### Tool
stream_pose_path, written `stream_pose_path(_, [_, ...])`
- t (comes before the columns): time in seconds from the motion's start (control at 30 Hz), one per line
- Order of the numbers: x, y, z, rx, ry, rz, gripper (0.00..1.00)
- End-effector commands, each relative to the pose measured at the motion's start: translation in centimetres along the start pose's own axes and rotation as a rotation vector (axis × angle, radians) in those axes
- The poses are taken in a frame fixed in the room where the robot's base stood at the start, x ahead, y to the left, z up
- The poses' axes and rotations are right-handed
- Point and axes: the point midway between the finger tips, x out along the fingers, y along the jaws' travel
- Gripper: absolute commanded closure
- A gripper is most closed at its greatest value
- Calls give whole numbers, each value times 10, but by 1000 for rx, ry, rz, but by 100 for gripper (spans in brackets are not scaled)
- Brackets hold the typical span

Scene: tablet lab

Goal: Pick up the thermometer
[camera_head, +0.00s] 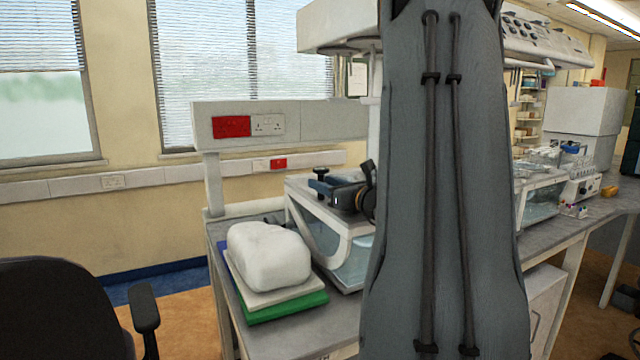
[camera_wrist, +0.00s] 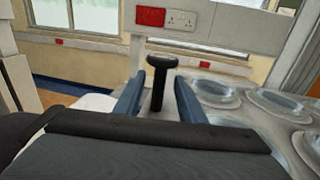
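A black, T-shaped piece with a round flat head (camera_wrist: 160,62) stands upright in the wrist view; I take it to be the thermometer. The same black head (camera_head: 321,171) shows small in the head view, above the white-framed water bath (camera_head: 352,241). My gripper (camera_wrist: 158,80) is open, with one blue finger on each side of the stem. In the wrist view gaps show between the stem and both fingers. In the head view my gripper (camera_head: 319,187) is over the bath's left end. The thermometer's lower end is hidden.
The bath's top has several round ringed lids (camera_wrist: 217,92), right of my gripper. A white rounded block (camera_head: 268,255) lies on a green book (camera_head: 287,307) at the bench's left. A socket rail (camera_head: 280,122) runs behind. An office chair (camera_head: 60,305) stands at lower left.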

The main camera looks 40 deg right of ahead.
Motion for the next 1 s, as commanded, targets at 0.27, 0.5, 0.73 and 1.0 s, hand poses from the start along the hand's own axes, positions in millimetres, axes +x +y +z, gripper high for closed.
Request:
stream_pose_path(0.27, [34,2,4,1,1,5,64])
stream_pose_path(0.5, [57,2,2,0,1,3,64])
stream_pose_path(0.73, [58,2,1,0,1,2,64])
stream_pose_path(1.0, [58,1,1,0,1,2,100])
